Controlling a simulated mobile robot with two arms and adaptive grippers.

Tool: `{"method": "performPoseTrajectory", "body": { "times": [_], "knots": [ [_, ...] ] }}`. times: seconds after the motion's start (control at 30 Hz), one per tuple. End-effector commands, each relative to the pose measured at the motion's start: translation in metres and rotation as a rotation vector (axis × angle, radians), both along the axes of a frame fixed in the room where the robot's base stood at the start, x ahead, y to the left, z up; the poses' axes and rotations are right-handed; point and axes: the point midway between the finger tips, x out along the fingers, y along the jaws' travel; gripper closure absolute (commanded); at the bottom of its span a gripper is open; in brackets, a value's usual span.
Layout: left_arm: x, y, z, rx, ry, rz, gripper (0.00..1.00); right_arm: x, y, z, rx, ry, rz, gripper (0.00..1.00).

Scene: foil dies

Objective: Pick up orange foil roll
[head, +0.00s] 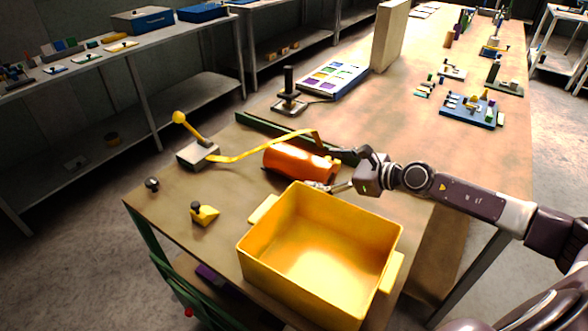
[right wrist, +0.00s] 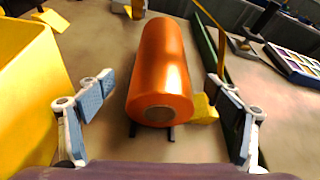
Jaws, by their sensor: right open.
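The orange foil roll (head: 297,162) lies on its side on the table, behind the yellow bin. In the right wrist view the roll (right wrist: 160,70) shows end-on, resting on a dark stand, with a yellow piece (right wrist: 205,108) at its near end. My right gripper (head: 325,170) is at the roll's right end. In its wrist view the gripper (right wrist: 160,95) is open, with one finger on each side of the roll's near end; gaps show between the fingers and the roll. My left gripper is not in view.
An empty yellow bin (head: 253,262) stands right in front of the roll. A dark green rail (head: 262,126) runs behind the roll. A yellow piece (head: 205,215) lies on clear table at front left.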

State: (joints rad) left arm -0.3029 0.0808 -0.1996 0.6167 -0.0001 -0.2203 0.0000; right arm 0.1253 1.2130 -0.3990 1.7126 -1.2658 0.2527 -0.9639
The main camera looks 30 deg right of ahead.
Motion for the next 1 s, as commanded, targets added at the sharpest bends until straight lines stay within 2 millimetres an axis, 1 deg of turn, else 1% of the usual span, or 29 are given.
{"method": "performPoseTrajectory", "body": {
  "times": [0.2, 0.43, 0.63, 0.8, 1.0],
  "knots": [
    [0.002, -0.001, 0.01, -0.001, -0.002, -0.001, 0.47, 0.016, 0.007, -0.003, 0.002, -0.004, -0.001, 0.16],
    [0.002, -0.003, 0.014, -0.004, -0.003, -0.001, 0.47, 0.025, 0.012, -0.007, 0.002, -0.001, 0.0, 0.16],
    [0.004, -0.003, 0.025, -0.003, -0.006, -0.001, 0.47, 0.047, 0.022, -0.013, 0.004, -0.002, 0.0, 0.16],
    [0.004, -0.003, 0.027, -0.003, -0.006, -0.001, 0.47, 0.061, 0.028, -0.022, 0.003, -0.001, 0.0, 0.16],
    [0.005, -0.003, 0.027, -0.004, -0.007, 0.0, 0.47, 0.065, 0.03, -0.025, -0.001, 0.0, 0.0, 0.16]
  ]
}}
